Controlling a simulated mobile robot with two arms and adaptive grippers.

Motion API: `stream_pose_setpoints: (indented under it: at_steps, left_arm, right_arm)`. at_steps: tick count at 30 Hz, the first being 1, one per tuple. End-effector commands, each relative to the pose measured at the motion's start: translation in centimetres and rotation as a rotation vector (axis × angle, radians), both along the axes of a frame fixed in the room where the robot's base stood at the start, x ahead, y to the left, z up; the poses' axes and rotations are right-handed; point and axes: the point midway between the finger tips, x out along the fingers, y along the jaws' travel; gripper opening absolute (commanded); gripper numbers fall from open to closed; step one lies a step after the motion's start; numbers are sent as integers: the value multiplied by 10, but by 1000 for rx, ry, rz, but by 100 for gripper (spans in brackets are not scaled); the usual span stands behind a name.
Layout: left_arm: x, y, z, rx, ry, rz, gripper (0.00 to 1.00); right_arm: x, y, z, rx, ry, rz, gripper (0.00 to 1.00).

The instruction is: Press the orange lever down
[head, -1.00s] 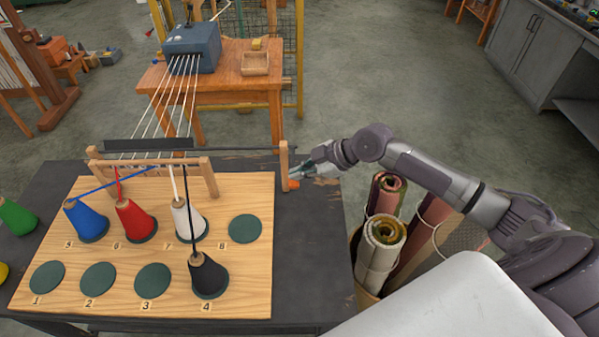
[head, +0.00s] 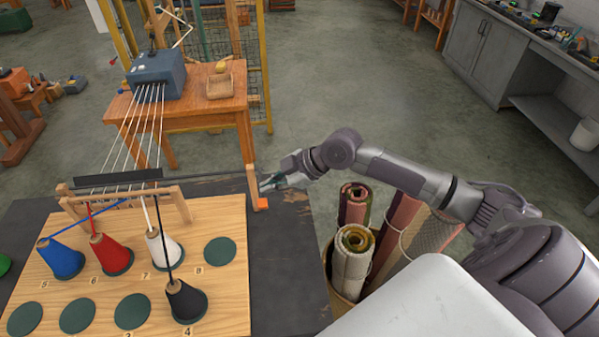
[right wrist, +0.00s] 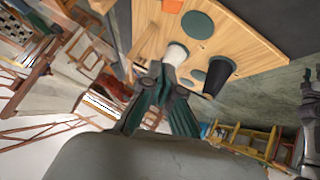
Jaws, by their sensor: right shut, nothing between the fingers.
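The orange lever (head: 260,203) is a small orange piece at the foot of an upright wooden post (head: 250,184), at the right end of the loom frame on the dark table. My right gripper (head: 268,184) is shut and empty, just above and slightly right of the lever in the head view. I cannot tell whether it touches the lever or post. In the right wrist view the shut fingers (right wrist: 166,78) point toward the board, and a small orange patch (right wrist: 172,5) shows at the top edge; I cannot tell if it is the lever.
A wooden board (head: 228,285) carries blue, red, white and black (head: 185,300) yarn cones, with threads running to the frame. A basket of rolled textiles (head: 353,255) stands right of the table, below my right arm. A wooden side table (head: 190,115) stands behind.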

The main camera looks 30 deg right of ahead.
Motion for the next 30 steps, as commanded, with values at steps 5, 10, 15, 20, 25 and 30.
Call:
stream_pose_setpoints:
  at_steps: [5,10,15,20,25,30]
  left_arm:
    - [-5,0,-20,1,8,0,40]
    - [0,1,-28,1,1,-1,40]
    - [5,1,-31,1,-5,-1,40]
    - [3,1,-32,1,-3,-1,40]
    - [2,1,-32,2,-1,-1,40]
    - [1,1,-32,2,-1,-1,40]
  right_arm:
    - [-24,-19,14,-10,3,2,0]
    - [-41,-33,32,-8,4,2,0]
    - [-50,-41,43,-5,4,1,0]
    - [-52,-42,48,-3,3,2,0]
    - [-52,-42,49,-2,2,2,0]
    - [-52,-42,49,-2,2,2,0]
